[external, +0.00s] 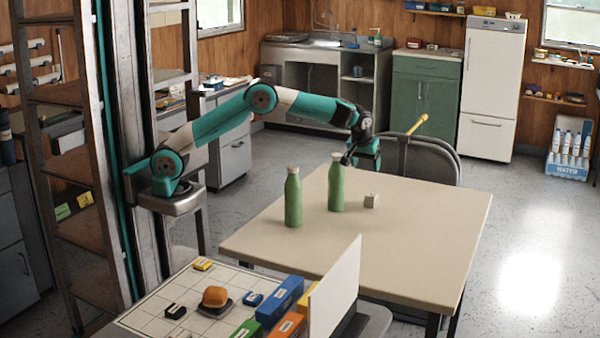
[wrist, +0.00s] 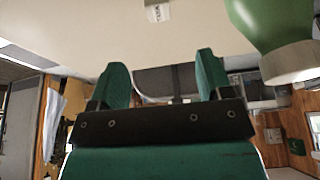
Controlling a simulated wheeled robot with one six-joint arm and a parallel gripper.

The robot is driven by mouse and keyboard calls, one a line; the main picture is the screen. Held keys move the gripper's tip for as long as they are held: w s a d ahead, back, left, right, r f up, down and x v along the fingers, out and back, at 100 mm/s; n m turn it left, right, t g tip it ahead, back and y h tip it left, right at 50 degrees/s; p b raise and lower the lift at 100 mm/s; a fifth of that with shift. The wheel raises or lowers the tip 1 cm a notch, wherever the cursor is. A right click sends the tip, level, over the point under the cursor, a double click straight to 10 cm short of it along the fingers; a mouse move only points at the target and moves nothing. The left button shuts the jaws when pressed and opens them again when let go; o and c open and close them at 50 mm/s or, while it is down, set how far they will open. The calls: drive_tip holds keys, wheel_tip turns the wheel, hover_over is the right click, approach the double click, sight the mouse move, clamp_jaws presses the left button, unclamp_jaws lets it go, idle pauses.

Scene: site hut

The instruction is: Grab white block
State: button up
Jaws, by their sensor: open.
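The small white block (external: 371,200) sits on the beige table (external: 430,240), just right of two green bottles. In the wrist view the block (wrist: 157,11) shows at the top edge, partly cut off, with dark marking on one face. My gripper (external: 347,159) is above the far part of the table, beyond the block and close to the farther bottle. In the wrist view my gripper (wrist: 162,65) has its two green fingers spread, with nothing between them. The block lies ahead of the fingertips, apart from them.
The farther green bottle (external: 336,188) stands close by the block and shows large in the wrist view (wrist: 268,25). The nearer green bottle (external: 293,200) stands to its left. A grey chair (external: 440,160) is at the table's far side. The table's right part is clear.

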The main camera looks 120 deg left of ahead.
sight(371, 194)
drive_tip(key=x, duration=1.1)
drive_tip(key=shift+f, duration=0.25)
drive_tip(key=x, duration=0.5)
drive_tip(key=shift+w+f, duration=0.15)
drive_tip(key=shift+w, duration=0.05)
drive_tip(key=shift+c, duration=0.2)
drive_tip(key=c, duration=1)
